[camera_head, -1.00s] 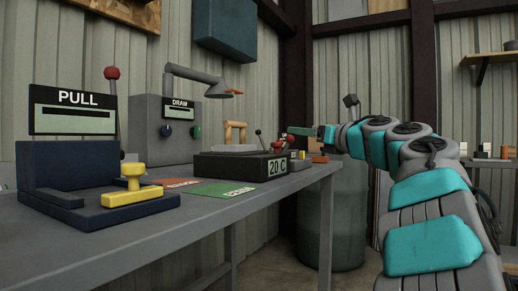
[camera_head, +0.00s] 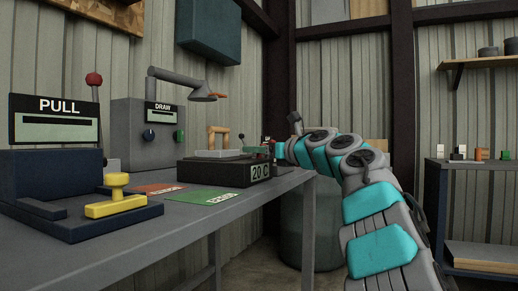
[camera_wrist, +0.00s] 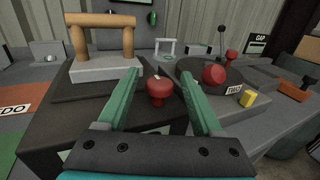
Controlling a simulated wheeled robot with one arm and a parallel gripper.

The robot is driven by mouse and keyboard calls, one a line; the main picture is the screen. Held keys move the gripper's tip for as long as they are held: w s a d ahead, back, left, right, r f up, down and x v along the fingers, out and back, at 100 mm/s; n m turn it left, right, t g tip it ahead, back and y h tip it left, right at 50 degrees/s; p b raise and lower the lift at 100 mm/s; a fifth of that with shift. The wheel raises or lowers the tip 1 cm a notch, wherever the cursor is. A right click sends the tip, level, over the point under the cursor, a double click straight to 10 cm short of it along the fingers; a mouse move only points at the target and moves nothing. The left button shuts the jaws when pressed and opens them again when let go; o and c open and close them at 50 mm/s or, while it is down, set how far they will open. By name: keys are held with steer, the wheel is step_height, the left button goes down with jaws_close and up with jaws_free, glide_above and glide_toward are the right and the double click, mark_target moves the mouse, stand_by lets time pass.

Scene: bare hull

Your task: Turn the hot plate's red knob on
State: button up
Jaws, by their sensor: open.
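The hot plate (camera_head: 222,172) is a low dark box with a "20 C" display on its front, standing near the right end of the workbench. In the wrist view its dark body (camera_wrist: 62,135) lies below and left of my gripper. The red knob (camera_wrist: 160,92) is round with a small pale mark on top. My gripper (camera_wrist: 160,76) is open, with one green finger on each side of the knob. Gaps show between the knob and both fingers; contact is not visible. In the head view my gripper is small at the hot plate's right end and the knob cannot be made out clearly.
A grey block with a wooden handle (camera_wrist: 100,38) sits on the hot plate, left of my gripper. A PULL station (camera_head: 53,120) is at the bench's left.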

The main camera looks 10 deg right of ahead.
jaws_close()
stand_by(0.6)
